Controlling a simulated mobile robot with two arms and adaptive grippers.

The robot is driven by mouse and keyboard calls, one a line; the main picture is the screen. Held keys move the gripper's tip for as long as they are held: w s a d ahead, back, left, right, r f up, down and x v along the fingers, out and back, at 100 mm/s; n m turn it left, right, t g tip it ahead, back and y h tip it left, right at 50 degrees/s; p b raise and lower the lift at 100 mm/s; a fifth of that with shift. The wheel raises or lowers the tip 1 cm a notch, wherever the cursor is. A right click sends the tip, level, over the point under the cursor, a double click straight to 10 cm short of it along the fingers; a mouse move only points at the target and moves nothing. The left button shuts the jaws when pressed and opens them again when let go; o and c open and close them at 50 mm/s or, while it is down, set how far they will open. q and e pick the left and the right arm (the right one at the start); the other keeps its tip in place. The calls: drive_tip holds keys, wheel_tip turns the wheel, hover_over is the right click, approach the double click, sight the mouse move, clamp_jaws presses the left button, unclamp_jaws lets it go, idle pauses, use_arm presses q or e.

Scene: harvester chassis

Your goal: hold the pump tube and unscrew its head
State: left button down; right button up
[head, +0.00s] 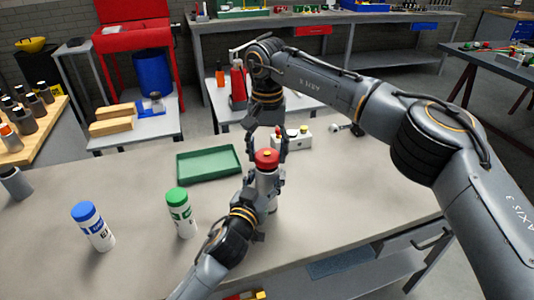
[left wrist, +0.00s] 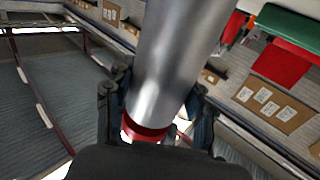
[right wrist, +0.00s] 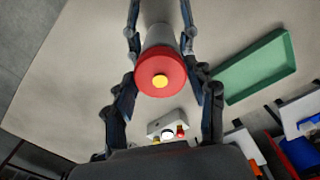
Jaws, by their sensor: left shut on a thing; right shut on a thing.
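The pump tube (head: 267,182) is a grey metal cylinder standing upright over the bench, and it also fills the middle of the left wrist view (left wrist: 180,50). Its red head (head: 267,157), with a yellow centre, is on top; the right wrist view shows this head (right wrist: 146,78) from above. My left gripper (head: 262,188) is shut around the tube below the head. My right gripper (head: 267,150) comes down from above, its fingers on both sides of the red head and shut on it. The exact finger contacts are partly hidden.
An empty green tray (head: 208,176) lies left of the tube. A white box with coloured buttons (head: 293,139) is behind it. A green-capped bottle (head: 181,214) and a blue-capped bottle (head: 93,228) stand to the left. The bench right of the tube is clear.

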sight(267, 153)
use_arm(q)
drive_tip(key=shift+f, duration=0.15)
use_arm(e)
drive_tip(key=shift+r, duration=0.55)
drive_tip(key=shift+r, duration=0.1)
drive_tip(key=shift+r, duration=1.9)
use_arm(q)
drive_tip(key=shift+c, duration=2)
unclamp_jaws()
